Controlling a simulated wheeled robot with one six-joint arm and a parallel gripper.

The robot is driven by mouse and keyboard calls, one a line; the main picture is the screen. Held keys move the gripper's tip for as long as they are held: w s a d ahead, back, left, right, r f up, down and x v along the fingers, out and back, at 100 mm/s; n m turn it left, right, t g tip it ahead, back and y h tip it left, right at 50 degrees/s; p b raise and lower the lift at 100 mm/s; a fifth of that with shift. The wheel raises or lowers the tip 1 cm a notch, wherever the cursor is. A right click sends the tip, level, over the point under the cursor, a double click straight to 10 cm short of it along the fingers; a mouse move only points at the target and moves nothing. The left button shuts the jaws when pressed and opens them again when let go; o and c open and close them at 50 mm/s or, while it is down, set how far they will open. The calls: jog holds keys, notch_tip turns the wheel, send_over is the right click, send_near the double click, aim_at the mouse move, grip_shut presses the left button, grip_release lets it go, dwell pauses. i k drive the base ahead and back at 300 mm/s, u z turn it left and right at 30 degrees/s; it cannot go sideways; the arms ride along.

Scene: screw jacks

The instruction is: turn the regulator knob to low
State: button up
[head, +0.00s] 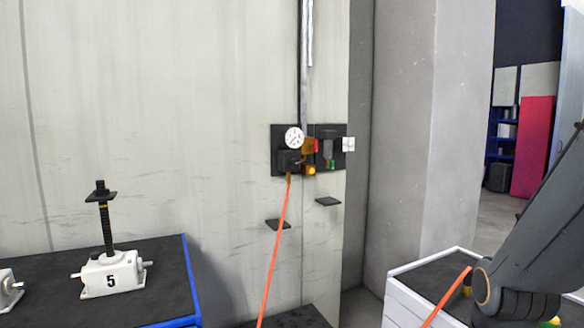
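The regulator (289,161) is a dark block on a black panel on the pale wall. A round white gauge (294,138) sits at its top; its reading is too small to make out. Small yellow, orange and red parts are beside it, including a yellow round part (311,170) low on the panel. I cannot tell for sure which part is the knob or where it is set. My arm shows at the right edge, well apart from the panel. My gripper is not visible.
An orange hose (273,251) hangs from the regulator. Two small black shelves (328,201) stick out below the panel. A dark-topped bench (60,306) at left carries a screw jack (113,275) marked 5. A white cabinet (399,296) stands at right, near my arm.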

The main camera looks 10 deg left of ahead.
aim_at(293, 163)
jog(key=u, duration=0.35)
jog(key=i, duration=1.15)
jog(key=u, duration=0.15)
